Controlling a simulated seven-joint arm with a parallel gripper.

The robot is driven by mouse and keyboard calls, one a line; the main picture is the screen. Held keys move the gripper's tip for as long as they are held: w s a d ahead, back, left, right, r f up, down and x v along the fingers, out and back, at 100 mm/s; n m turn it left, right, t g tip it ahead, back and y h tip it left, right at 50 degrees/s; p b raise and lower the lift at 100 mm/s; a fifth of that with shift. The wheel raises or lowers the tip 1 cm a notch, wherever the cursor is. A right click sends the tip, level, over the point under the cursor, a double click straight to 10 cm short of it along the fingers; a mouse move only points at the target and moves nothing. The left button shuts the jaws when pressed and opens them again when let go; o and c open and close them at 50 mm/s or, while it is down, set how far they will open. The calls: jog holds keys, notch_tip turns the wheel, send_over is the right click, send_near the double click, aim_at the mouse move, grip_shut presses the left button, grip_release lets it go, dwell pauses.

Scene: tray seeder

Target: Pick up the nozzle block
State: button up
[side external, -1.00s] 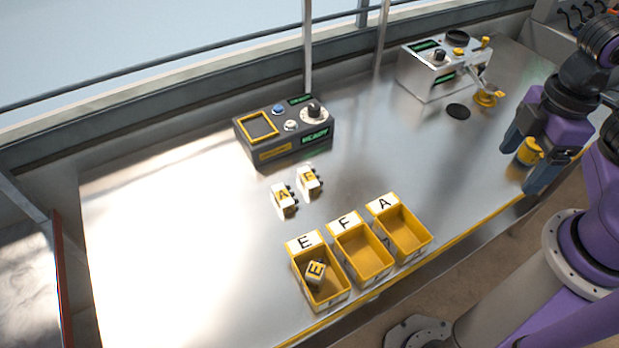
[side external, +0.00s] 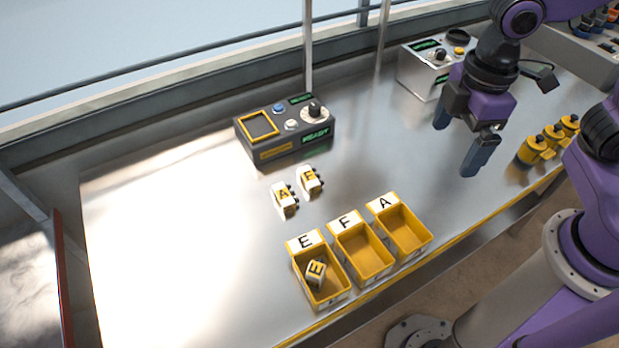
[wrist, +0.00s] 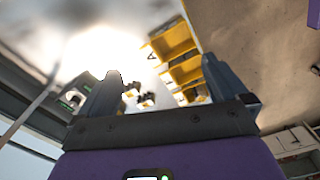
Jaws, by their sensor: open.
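Two small white and yellow lettered blocks with black nozzle-like ends stand on the metal bench. One is marked A (side external: 283,196); the other, just right of it, seems marked F (side external: 308,181). Both show small in the wrist view, where I cannot read their letters. A third block marked E (side external: 316,271) lies in the yellow bin labelled E (side external: 336,302). My gripper (side external: 456,147) is open and empty above the bench, to the right of the loose blocks and apart from them. In the wrist view its fingers (wrist: 161,68) spread on both sides of the blocks.
Bins labelled F (side external: 348,224) and A (side external: 383,204) stand empty beside bin E at the front edge. A dark control box (side external: 285,140) is behind the blocks. A white machine (side external: 415,75) stands at the back, with several yellow pots (side external: 535,150) at right. The left bench is clear.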

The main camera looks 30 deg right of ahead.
jog(key=w+a+f+n, duration=0.2)
jog(key=w+a, duration=0.7)
jog(key=w, duration=0.3)
jog(key=n, duration=0.1)
send_over(309, 175)
jog(key=f, duration=1.5)
jog(key=shift+s+d, duration=0.15)
jog(key=shift+s, duration=0.2)
jog(key=shift+w+f, duration=0.15)
jog(key=shift+f, duration=1.2)
jog(key=shift+w+f, duration=0.15)
jog(key=shift+f, duration=1.15)
jog(key=c, duration=1.2)
